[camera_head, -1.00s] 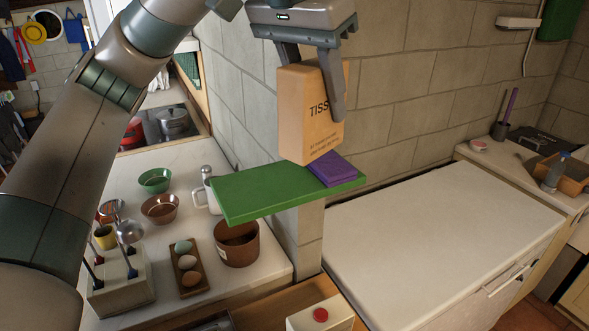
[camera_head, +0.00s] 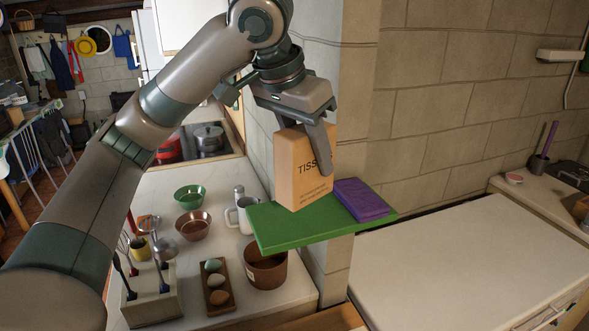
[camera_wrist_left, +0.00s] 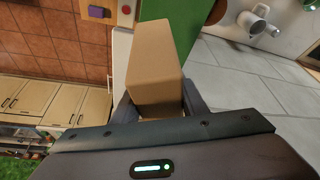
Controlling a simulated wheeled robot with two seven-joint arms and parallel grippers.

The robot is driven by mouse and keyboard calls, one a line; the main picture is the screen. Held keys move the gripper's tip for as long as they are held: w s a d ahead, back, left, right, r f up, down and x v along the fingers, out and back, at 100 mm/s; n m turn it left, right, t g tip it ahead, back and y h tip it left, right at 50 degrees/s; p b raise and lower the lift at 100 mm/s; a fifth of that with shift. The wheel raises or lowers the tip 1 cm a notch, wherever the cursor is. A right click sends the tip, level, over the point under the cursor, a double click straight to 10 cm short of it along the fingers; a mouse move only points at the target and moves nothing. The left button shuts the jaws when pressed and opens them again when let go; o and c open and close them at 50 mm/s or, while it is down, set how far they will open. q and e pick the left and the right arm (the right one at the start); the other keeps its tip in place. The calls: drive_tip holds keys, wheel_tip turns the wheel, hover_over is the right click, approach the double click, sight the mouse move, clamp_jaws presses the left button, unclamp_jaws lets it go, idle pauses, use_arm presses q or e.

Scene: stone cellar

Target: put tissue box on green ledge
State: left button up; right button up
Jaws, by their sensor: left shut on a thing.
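The tissue box (camera_head: 299,178) is an upright orange-tan carton with dark lettering; it also shows in the left wrist view (camera_wrist_left: 156,58). My left gripper (camera_head: 308,150) is shut on it from above, one finger across its right side. The green ledge (camera_head: 281,234) is a flat board jutting from the wall corner. The box's base is over the ledge's middle, close to its top; I cannot tell whether it touches. The ledge also shows beyond the box in the left wrist view (camera_wrist_left: 186,22). My right gripper is not in view.
A folded purple cloth (camera_head: 361,200) lies on the ledge's right part, close beside the box. The ledge's left part is bare. Below stand a brown pot (camera_head: 266,268), an egg tray (camera_head: 217,288), a white mug (camera_head: 243,214) and bowls. A wide white counter (camera_head: 470,262) is clear.

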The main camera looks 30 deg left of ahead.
use_arm(q)
drive_tip(key=a, duration=0.1)
drive_tip(key=a+f, duration=0.1)
drive_tip(key=a+f+p, duration=0.1)
drive_tip(key=shift+w+a, duration=0.25)
drive_tip(key=shift+f+p, duration=0.95)
drive_tip(key=shift+f, duration=1.1)
drive_tip(key=o, duration=1.2)
drive_tip(key=shift+f, duration=0.1)
